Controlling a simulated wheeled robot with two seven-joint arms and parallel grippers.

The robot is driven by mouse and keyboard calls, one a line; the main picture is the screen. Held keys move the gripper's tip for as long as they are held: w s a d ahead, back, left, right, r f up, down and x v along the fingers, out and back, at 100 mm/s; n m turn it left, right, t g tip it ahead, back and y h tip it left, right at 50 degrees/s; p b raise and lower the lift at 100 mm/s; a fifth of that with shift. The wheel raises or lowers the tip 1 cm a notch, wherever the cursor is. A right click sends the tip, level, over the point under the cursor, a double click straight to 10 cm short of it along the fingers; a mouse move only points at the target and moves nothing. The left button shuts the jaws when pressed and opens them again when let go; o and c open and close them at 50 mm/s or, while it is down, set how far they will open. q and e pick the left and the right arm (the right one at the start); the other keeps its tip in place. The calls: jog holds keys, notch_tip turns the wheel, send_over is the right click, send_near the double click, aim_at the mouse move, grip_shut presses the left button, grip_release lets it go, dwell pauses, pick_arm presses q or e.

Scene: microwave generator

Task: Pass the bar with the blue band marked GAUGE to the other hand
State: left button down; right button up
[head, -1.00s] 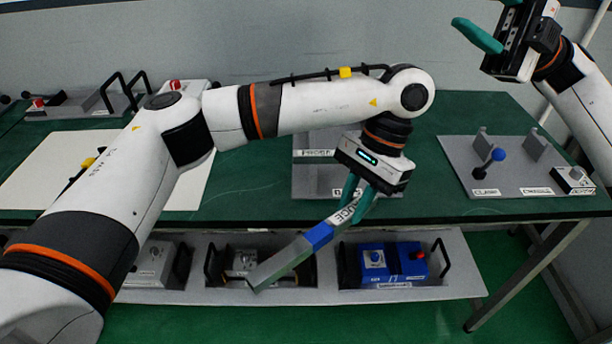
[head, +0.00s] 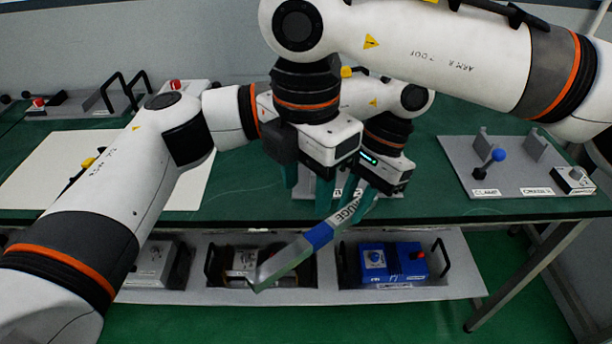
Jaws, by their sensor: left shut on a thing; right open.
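The bar (head: 286,261) is grey with a blue band (head: 319,236) and a white label reading GAUGE beside the band. It is held tilted in front of the table edge, its free end low and to the left. My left gripper (head: 359,203) is shut on the bar at its upper right end, near the label. My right gripper (head: 308,196) is open, its teal fingers pointing down just left of my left gripper. One of its fingertips appears close to the bar near the blue band; I cannot tell whether they touch. My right gripper partly hides my left one.
A grey board (head: 520,180) with a blue-knobbed lever and labels lies on the right of the green table (head: 430,207). A pale sheet (head: 50,160) lies on the left. A shelf (head: 330,297) below holds blue and grey boxes.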

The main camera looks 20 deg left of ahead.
aim_at(306, 241)
notch_tip(306, 241, down, 12)
jog(key=shift+r, duration=0.1)
dwell(0.4)
grip_shut()
pick_arm(q)
jog(key=c, duration=1.2)
grip_release()
jog(key=shift+o, duration=0.2)
